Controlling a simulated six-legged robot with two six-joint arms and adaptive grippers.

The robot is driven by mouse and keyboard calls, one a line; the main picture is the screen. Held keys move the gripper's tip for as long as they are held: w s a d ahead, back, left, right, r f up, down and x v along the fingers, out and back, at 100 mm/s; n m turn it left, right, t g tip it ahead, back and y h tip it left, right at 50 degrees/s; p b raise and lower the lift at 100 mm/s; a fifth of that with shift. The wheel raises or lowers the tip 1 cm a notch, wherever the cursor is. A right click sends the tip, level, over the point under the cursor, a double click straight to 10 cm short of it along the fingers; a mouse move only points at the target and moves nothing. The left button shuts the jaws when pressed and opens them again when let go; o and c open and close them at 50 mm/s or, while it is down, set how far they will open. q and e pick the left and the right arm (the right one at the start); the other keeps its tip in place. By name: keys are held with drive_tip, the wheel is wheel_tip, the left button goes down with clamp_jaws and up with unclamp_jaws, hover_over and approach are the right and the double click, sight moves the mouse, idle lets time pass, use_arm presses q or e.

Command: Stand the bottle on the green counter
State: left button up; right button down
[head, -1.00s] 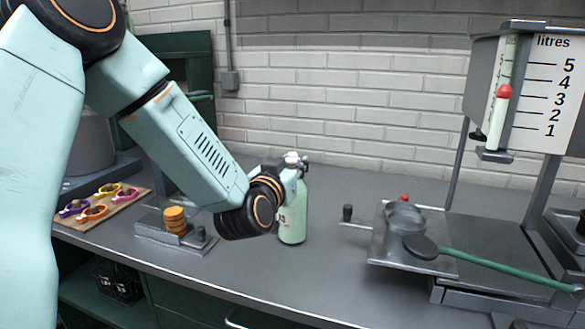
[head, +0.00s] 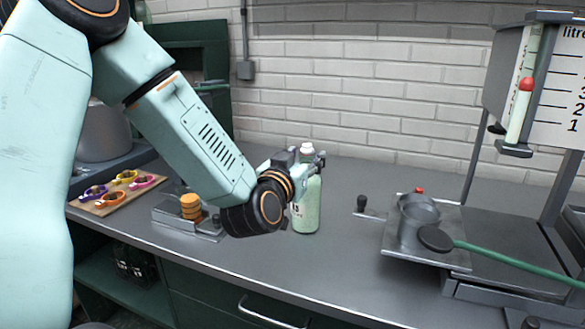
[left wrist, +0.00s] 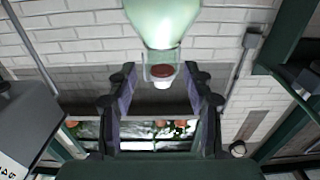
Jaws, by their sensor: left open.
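A pale green bottle (head: 307,207) with a white cap stands upright on the grey worktop (head: 330,262), near its back; green cabinet fronts are below. My left gripper (head: 309,160) is open at the bottle's neck, just below the cap. Its wrist hides part of the bottle's left side. In the left wrist view, the bottle (left wrist: 162,18) points neck-down in the picture, with its neck and cap between the open fingers of my left gripper (left wrist: 163,90). I cannot tell whether a finger touches it. My right gripper is not in view.
Left of the bottle are a metal stand with orange discs (head: 190,207) and a board of coloured rings (head: 118,190). The worktop in front is clear.

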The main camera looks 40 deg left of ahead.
use_arm(q)
drive_tip(key=p+v, duration=0.9)
drive_tip(key=p, duration=0.1)
drive_tip(key=shift+s, duration=0.25)
drive_tip(key=shift+s, duration=0.15)
idle(0.9)
